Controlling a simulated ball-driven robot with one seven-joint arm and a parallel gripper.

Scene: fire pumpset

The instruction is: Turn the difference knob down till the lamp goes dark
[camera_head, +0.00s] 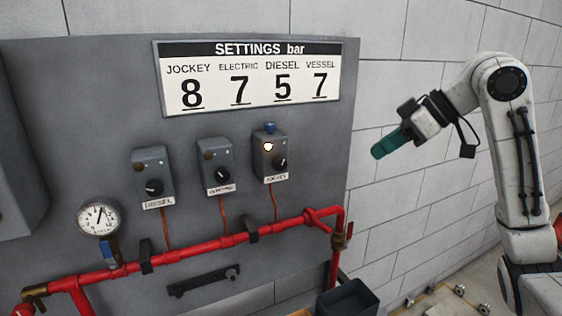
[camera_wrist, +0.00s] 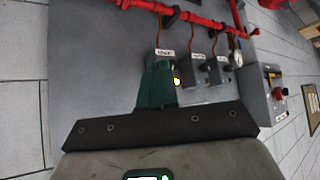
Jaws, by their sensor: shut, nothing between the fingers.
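Three grey switch boxes hang on the panel, labelled from left diesel (camera_head: 153,174), electric (camera_head: 214,166) and jockey (camera_head: 270,140). The jockey box has a lit yellow-white lamp (camera_head: 268,147), a black front knob (camera_head: 280,163) and a blue knob (camera_head: 270,127) on top. I cannot tell which is the difference knob. The other two boxes' lamps look dark. My gripper (camera_head: 379,152), with green fingers, is shut and empty, right of the jockey box and apart from it. In the wrist view the fingers (camera_wrist: 159,72) hide much of the jockey box; its lit lamp (camera_wrist: 177,81) shows beside them.
A settings sign (camera_head: 255,78) reads jockey 8, electric 7, diesel 5, vessel 7. A red pipe (camera_head: 190,253) runs below the boxes, with a pressure gauge (camera_head: 99,218) at left. A dark open bin (camera_head: 347,299) stands below. Free space lies between gripper and panel.

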